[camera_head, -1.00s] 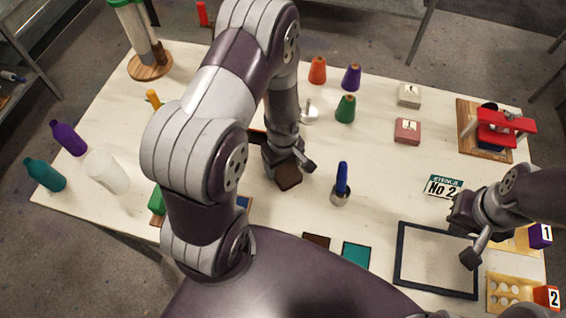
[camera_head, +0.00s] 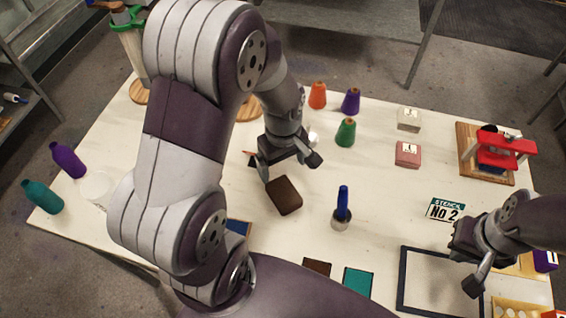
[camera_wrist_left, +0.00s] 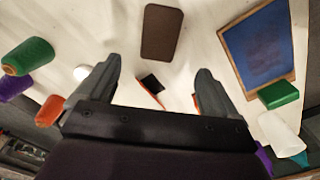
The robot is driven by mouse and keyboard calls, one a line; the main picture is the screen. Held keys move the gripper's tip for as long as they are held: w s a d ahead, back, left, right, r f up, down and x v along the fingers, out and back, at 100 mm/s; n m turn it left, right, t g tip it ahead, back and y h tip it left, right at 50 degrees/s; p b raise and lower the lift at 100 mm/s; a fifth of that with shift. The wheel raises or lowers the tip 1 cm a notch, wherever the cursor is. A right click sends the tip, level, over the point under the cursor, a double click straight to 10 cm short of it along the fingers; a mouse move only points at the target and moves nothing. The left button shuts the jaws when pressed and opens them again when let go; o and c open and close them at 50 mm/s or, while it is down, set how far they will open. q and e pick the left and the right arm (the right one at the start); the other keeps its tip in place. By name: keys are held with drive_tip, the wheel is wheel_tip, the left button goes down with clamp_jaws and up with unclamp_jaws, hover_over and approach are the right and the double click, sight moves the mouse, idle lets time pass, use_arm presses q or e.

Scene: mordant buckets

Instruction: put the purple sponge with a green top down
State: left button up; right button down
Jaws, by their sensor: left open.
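A dark brown block (camera_head: 284,195) lies flat on the table, just in front of my left gripper (camera_head: 290,165). No purple or green shows on it. My left gripper is open and empty, apart from the block; the left wrist view shows the block (camera_wrist_left: 161,33) beyond its spread fingers (camera_wrist_left: 155,80). A green-topped block (camera_wrist_left: 278,95) lies beside a blue framed panel (camera_wrist_left: 258,45) in the left wrist view; I cannot tell whether its underside is purple. In the head view my left arm hides that green block. My right gripper (camera_head: 468,266) is open and empty over a dark frame.
A blue-handled tool (camera_head: 342,205) stands right of the brown block. Orange (camera_head: 317,95), purple (camera_head: 351,101) and green (camera_head: 345,132) cones stand behind. Bottles (camera_head: 42,197) stand at the left. The stencil card (camera_head: 445,209) lies at right. Bare table lies between the cones and blue-handled tool.

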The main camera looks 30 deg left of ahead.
use_arm(q)
drive_tip(key=s+d+r+m+t, duration=0.1)
drive_tip(key=s+r+m, duration=0.3)
drive_tip(key=m, duration=0.7)
drive_tip(key=shift+s+d+r+m, duration=0.25)
drive_tip(key=shift+d+m, duration=0.15)
drive_tip(key=shift+d, duration=0.5)
drive_tip(key=shift+w, duration=0.1)
